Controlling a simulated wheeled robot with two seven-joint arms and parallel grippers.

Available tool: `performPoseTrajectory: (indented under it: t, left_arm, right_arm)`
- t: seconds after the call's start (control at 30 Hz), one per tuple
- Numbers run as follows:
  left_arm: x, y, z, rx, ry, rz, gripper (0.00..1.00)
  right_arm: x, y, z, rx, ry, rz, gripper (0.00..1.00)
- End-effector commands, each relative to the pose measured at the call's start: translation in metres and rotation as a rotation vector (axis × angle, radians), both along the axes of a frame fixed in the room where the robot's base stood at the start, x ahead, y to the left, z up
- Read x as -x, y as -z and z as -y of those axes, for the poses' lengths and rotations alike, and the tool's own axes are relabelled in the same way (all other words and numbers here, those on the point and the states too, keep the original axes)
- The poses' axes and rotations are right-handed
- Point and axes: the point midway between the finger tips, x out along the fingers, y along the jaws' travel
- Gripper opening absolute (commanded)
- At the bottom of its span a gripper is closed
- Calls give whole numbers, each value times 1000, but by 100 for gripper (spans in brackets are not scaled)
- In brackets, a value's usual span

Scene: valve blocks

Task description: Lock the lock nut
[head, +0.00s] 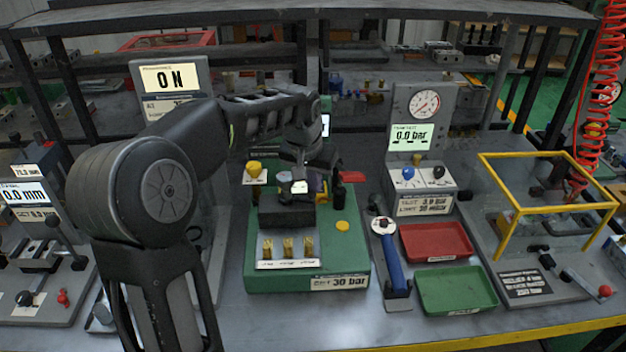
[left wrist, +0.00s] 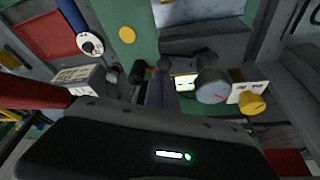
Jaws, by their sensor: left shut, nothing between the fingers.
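My left gripper (head: 302,168) reaches down from above over the dark block on the green test stand (head: 262,262). It is shut and empty, and its fingertips are hard to separate from the dark parts below. A dark grey round knob with a red mark (left wrist: 210,88) shows beside it in the left wrist view. A yellow knob (left wrist: 252,103) stands further right there; a yellow knob also shows in the head view (head: 254,167). A small lit display (left wrist: 186,82) is near the dark knob. I cannot make out the lock nut for certain. My right gripper is not in view.
A row of brass fittings (head: 288,248) sits at the stand's front. A blue-handled tool (head: 390,255), red tray (head: 436,241) and green tray (head: 457,289) lie to the right. A yellow frame (head: 548,156) stands far right. A gauge panel (head: 424,103) rises behind.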

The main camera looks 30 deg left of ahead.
Motion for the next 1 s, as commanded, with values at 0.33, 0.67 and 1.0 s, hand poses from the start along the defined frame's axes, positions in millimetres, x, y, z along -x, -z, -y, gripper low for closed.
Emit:
performPoseTrajectory:
  t: [0.33,0.67,1.0]
  left_arm:
    - [10,1,6,0,-3,-1,0]
    - [11,0,7,1,-3,-2,0]
    - [12,-2,7,0,-3,-1,0]
  right_arm:
    - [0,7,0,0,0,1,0]
    - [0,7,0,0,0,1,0]
    - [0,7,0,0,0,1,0]
